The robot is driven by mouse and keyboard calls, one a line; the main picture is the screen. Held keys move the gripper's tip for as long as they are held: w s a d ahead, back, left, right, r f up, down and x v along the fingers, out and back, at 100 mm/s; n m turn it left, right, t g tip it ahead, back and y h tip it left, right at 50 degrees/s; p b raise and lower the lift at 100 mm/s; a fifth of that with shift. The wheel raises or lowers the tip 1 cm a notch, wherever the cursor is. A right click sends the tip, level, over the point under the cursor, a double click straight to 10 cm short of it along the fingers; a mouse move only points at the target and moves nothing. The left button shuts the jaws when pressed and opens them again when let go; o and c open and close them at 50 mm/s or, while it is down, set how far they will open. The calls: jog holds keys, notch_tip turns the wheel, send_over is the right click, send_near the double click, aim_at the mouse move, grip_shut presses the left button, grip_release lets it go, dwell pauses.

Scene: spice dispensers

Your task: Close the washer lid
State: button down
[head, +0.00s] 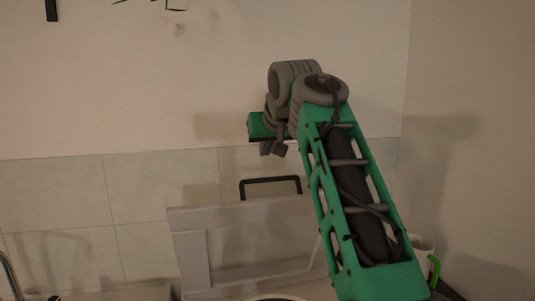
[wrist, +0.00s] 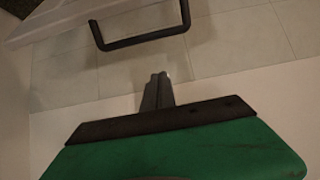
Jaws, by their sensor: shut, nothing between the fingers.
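The washer lid (head: 250,245) is a pale panel that stands raised, nearly upright, in front of the tiled wall in the head view. A black bar handle (head: 270,181) is on its top edge. The washer body is mostly out of frame.
A light wall with a tiled lower part (head: 60,195) runs behind the lid. A metal faucet (head: 8,275) shows at the lower left. A white cup (head: 424,246) with a green handle stands at the lower right, beside my arm.

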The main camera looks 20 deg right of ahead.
jog(key=f, duration=0.2)
jog(key=w+f, duration=0.1)
jog(key=f, duration=0.1)
jog(key=f+b, duration=0.1)
jog(key=f, duration=0.1)
jog(key=shift+w, duration=0.25)
jog(key=shift+w+f, duration=0.15)
jog(key=shift+f, duration=0.05)
